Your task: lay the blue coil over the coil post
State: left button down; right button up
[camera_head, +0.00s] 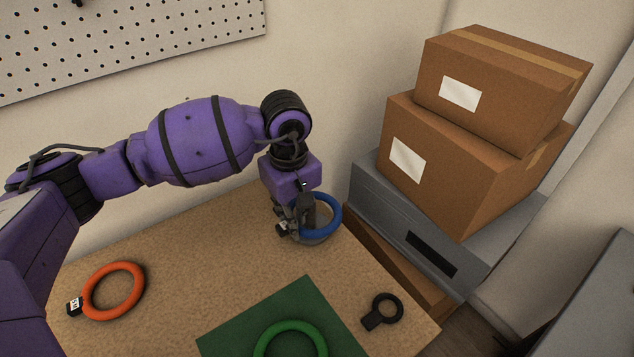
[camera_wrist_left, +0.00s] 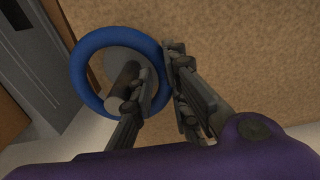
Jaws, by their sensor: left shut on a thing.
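The blue coil (camera_head: 334,214) is a ring near the far right corner of the table in the head view. My left gripper (camera_head: 290,222) points down and is shut on the coil's near-left side. In the left wrist view the blue coil (camera_wrist_left: 83,63) circles the grey coil post (camera_wrist_left: 123,90), and my left gripper (camera_wrist_left: 162,75) has its fingers on either side of the ring. The post's round grey base (camera_head: 318,237) shows under the coil in the head view. I cannot tell whether the coil rests on the base. My right gripper is not in view.
An orange coil (camera_head: 87,302) with a tag lies at the left on the table. A green coil (camera_head: 262,345) lies on a green mat (camera_head: 306,293) at the front. A black ring tool (camera_head: 375,317) lies front right. Stacked boxes (camera_head: 470,150) stand beyond the table's right edge.

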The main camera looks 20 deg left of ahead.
pick_arm(q)
jog(key=c, duration=1.6)
grip_release()
jog(key=shift+s, duration=0.1)
jog(key=shift+r, duration=0.25)
jog(key=shift+s+a+r, duration=0.1)
jog(key=shift+r, duration=5.6)
